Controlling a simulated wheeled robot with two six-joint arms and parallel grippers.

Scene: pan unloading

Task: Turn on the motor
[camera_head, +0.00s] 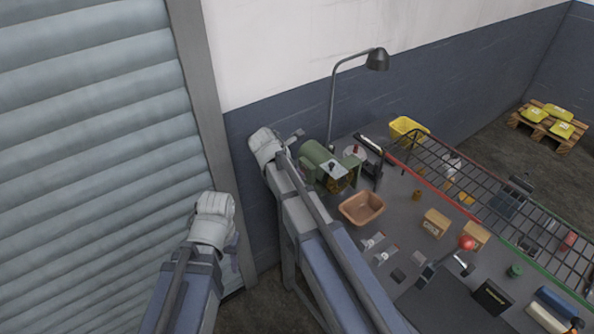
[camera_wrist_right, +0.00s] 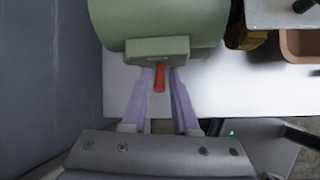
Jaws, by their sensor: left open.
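The green motor (camera_head: 317,157) stands at the left end of the workbench. In the right wrist view the green motor body (camera_wrist_right: 160,20) fills the top, with a box on its side and a red switch lever (camera_wrist_right: 159,76) sticking out of it. My right gripper (camera_wrist_right: 160,75) is open, with its two purple fingers on either side of the lever and their tips close to the box. In the head view my right gripper (camera_head: 305,170) is beside the motor, partly hidden by its arm. My left gripper (camera_head: 234,250) is open, away from the bench in front of the shutter.
A brown bin (camera_head: 362,208), cardboard boxes (camera_head: 436,222) and small parts lie on the workbench right of the motor. A desk lamp (camera_head: 376,60) rises behind it. A black mesh rack (camera_head: 490,185) spans the right side. A shutter door (camera_head: 85,120) is at left.

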